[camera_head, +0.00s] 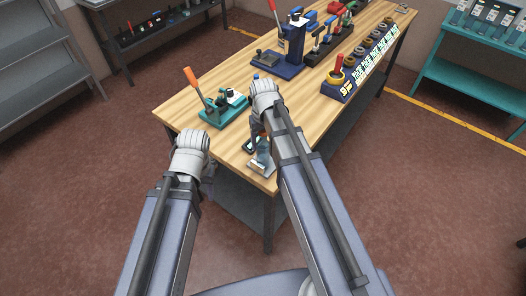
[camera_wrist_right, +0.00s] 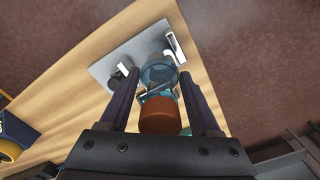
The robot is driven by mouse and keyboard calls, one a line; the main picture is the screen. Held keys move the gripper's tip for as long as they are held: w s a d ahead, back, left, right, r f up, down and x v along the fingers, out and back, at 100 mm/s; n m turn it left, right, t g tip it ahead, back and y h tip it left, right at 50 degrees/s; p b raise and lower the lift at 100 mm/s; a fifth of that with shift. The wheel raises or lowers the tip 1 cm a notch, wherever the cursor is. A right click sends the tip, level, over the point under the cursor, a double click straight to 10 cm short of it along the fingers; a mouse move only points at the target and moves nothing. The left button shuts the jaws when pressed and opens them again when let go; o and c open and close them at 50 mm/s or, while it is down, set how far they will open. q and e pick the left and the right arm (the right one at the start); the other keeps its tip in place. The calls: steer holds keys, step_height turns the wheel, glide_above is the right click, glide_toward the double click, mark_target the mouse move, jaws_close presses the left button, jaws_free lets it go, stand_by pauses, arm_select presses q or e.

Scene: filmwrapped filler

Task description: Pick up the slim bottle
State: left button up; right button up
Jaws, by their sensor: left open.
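In the right wrist view a slim bottle with a brown cap (camera_wrist_right: 160,115) and a clear teal body (camera_wrist_right: 158,74) sits between the two fingers of my right gripper (camera_wrist_right: 162,100). The fingers are spread, with a gap on each side of the cap. In the head view my right gripper (camera_head: 259,128) reaches down at the near end of the wooden bench, and my arm hides most of the bottle. My left gripper (camera_head: 208,186) is open, mostly hidden behind its wrist, off the bench's near left edge.
A grey plate (camera_wrist_right: 103,70) with a pale bracket (camera_wrist_right: 175,45) lies beneath the bottle. A teal press with an orange handle (camera_head: 222,108) stands left on the bench (camera_head: 180,106). A blue press (camera_head: 291,45) and a rack of rolls (camera_head: 350,75) stand farther back.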

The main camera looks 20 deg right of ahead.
jaws_close()
stand_by(0.6)
